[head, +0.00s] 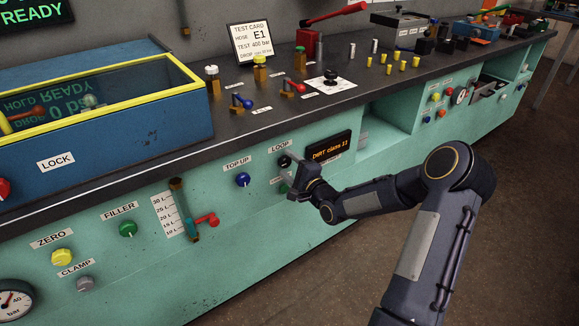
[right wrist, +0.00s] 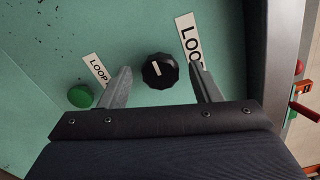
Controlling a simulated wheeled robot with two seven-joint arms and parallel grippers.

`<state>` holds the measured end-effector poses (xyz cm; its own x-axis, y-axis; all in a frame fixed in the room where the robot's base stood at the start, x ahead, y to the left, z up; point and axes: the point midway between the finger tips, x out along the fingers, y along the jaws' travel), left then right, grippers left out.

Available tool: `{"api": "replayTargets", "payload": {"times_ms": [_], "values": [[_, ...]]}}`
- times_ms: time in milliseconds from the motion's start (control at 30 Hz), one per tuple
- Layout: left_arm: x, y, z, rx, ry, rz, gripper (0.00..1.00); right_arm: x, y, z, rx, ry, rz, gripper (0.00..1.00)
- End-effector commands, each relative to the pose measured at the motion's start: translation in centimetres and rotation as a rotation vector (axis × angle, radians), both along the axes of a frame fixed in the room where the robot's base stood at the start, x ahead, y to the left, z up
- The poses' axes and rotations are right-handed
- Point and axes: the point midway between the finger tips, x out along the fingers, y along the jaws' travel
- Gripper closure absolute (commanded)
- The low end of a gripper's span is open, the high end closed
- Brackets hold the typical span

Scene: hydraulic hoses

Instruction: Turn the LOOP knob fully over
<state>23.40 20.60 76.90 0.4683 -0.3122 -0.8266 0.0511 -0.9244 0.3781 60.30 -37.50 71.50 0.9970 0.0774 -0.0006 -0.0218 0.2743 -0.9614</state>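The LOOP knob is black and round with a white pointer mark. It sits on the green front panel below the LOOP label in the head view (head: 285,161), and it also shows in the right wrist view (right wrist: 160,71). My right gripper is at this knob in the head view (head: 292,176). In the right wrist view its two fingers (right wrist: 161,70) stand open on either side of the knob, with gaps on both sides. The pointer mark runs slightly slanted there. My left gripper is not in view.
A green button (right wrist: 80,96) with a second LOOP label sits beside one finger. The blue TOP UP knob (head: 243,180) is to the left, and a small DIRT display (head: 329,147) is to the right. A red-handled valve (head: 207,220) juts out lower left.

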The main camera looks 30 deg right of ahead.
Motion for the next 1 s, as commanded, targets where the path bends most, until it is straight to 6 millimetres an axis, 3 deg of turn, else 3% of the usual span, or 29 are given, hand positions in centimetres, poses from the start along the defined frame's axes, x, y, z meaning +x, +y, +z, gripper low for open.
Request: {"api": "replayTargets", "payload": {"times_ms": [333, 700, 1000], "values": [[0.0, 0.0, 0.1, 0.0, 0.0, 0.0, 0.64, -0.4, -0.1, 0.0, -0.002, 0.0, 0.0, 0.41], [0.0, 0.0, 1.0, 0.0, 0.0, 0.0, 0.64, -6.2, -0.5, 0.1, -0.001, 0.002, -0.001, 0.41], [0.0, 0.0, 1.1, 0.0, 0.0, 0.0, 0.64, -7.8, -0.6, 0.0, -0.001, 0.0, 0.001, 0.41]]}}
